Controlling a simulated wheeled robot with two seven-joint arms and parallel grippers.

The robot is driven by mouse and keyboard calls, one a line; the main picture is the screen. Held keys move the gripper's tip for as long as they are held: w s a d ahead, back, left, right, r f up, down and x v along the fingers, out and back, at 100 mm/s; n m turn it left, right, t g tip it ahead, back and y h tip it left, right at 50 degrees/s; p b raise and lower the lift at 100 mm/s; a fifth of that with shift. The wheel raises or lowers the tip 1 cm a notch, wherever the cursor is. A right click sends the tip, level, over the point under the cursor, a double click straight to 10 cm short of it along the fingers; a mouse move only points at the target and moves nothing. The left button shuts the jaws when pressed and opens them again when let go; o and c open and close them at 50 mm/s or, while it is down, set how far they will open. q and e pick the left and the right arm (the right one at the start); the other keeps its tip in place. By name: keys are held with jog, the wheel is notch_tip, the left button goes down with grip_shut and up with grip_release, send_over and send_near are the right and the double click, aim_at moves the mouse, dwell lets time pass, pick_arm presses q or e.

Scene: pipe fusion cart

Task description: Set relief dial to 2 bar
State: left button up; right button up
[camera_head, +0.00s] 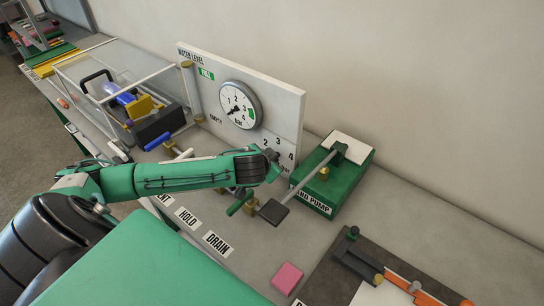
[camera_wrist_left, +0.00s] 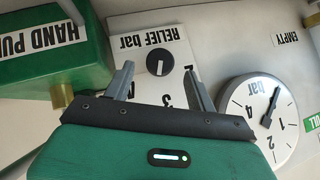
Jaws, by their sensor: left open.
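The relief dial (camera_wrist_left: 160,60) is a small black knob with a white mark, on a white panel under an upside-down "RELIEF bar" label (camera_wrist_left: 147,36) in the left wrist view. A "3" shows beside it; other scale figures are partly hidden by my fingers. My right gripper is out of view.
A round pressure gauge (camera_head: 240,104) sits on the panel left of the dial. A green hand pump (camera_head: 335,176) with a lever stands to the right. VENT, HOLD and DRAIN labels, a pink block (camera_head: 287,278) and a clear box of tools (camera_head: 120,90) lie around.

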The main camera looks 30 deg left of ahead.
pick_arm(q)
jog(key=x, duration=0.3)
jog(key=shift+w+a+f+p, duration=0.1)
jog(key=shift+w+f+p, duration=0.15)
jog(key=shift+p, duration=0.1)
jog(key=c, duration=1)
